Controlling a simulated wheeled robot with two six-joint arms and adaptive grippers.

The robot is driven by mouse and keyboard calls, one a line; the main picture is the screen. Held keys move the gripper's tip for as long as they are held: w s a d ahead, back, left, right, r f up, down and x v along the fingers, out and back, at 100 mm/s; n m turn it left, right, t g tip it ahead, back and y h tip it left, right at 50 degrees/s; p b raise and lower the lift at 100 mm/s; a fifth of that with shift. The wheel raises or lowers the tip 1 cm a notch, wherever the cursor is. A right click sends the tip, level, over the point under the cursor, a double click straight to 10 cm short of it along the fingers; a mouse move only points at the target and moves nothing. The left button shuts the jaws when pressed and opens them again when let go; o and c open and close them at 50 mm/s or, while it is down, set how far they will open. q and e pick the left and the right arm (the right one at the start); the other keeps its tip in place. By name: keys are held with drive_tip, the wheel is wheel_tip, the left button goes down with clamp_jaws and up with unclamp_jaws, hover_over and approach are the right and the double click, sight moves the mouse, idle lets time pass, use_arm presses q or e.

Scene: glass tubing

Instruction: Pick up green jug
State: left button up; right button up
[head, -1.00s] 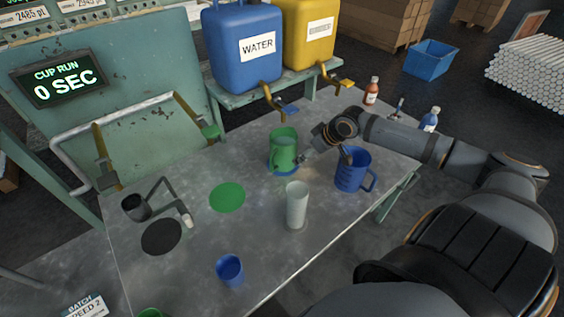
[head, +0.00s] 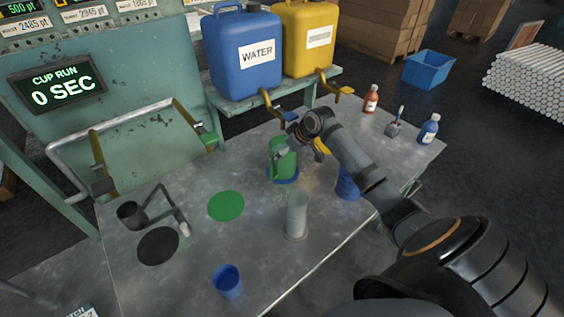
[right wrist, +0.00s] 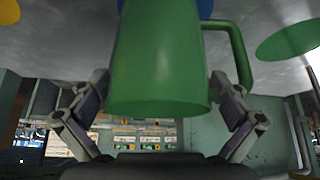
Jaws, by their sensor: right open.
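The green jug (head: 284,163) stands on a blue disc (head: 285,180) in the middle of the table in the head view. My right gripper (head: 290,142) reaches over from the right and partly hides the jug. In the right wrist view the jug (right wrist: 160,60) fills the middle, with its handle on the right side of the picture. The fingers of my right gripper (right wrist: 160,95) are spread on either side of the jug. They look open, with no clear contact. My left gripper is not in view.
A blue jug (head: 347,187) is partly hidden under my right arm. A clear tumbler (head: 297,216) and a blue cup (head: 228,282) stand nearer. Blue (head: 247,55) and yellow (head: 305,40) containers with taps stand behind. A green disc (head: 226,206) lies bare.

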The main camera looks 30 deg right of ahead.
drive_tip(key=shift+w+f, duration=0.2)
drive_tip(key=shift+f, duration=0.15)
drive_tip(key=shift+s, duration=0.1)
drive_tip(key=shift+c, duration=0.4)
drive_tip(key=c, duration=1)
drive_tip(key=shift+r, duration=0.1)
